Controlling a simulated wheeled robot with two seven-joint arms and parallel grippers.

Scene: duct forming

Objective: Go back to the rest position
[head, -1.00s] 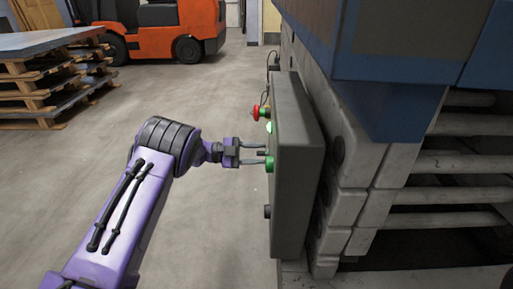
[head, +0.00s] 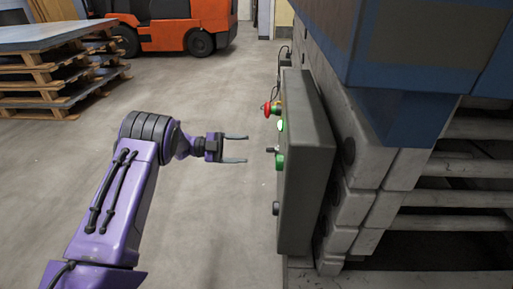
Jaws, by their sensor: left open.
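My left gripper (head: 236,148) is open and empty. Its two fingers point right toward the control box (head: 308,165), with a clear gap between the fingertips and the box. The grey box carries a red mushroom button (head: 268,108), a lit green-white lamp (head: 281,126), a green button (head: 280,161) and a dark knob (head: 276,208) on its left face. A small dark switch (head: 270,150) sticks out just above the green button. My right gripper is not in view.
The box is mounted on a large grey and blue machine (head: 405,115) at the right. Stacked wooden pallets (head: 50,85) stand at the upper left. An orange forklift (head: 165,32) is at the back. The concrete floor (head: 200,230) between is clear.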

